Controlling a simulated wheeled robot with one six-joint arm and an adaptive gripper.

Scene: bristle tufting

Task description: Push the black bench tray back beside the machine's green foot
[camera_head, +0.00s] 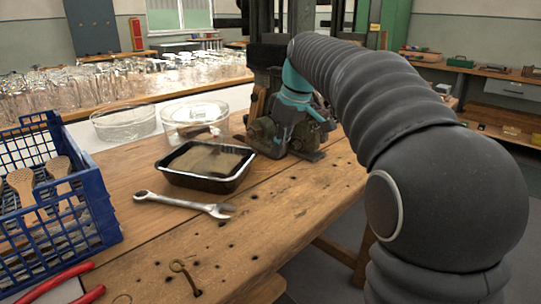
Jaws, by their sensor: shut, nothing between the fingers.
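The black bench tray (193,183) lies flat on the wooden bench, in the middle of the view. It is a shallow rectangular tray with a brownish inside. The machine's worn green foot (267,138) stands behind it and to its right, with a narrow strip of bench between them. My arm reaches in from the right and bends down at its teal wrist. My gripper (298,113) is low against the foot, right of the tray and apart from it. It is shut and empty. Its fingertips are hard to make out against the machine.
A combination wrench (184,204) lies in front of the tray. Two clear glass dishes (195,117) stand behind it. A blue crate (95,205) with brushes is at left, red-handled pliers (58,284) at lower left.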

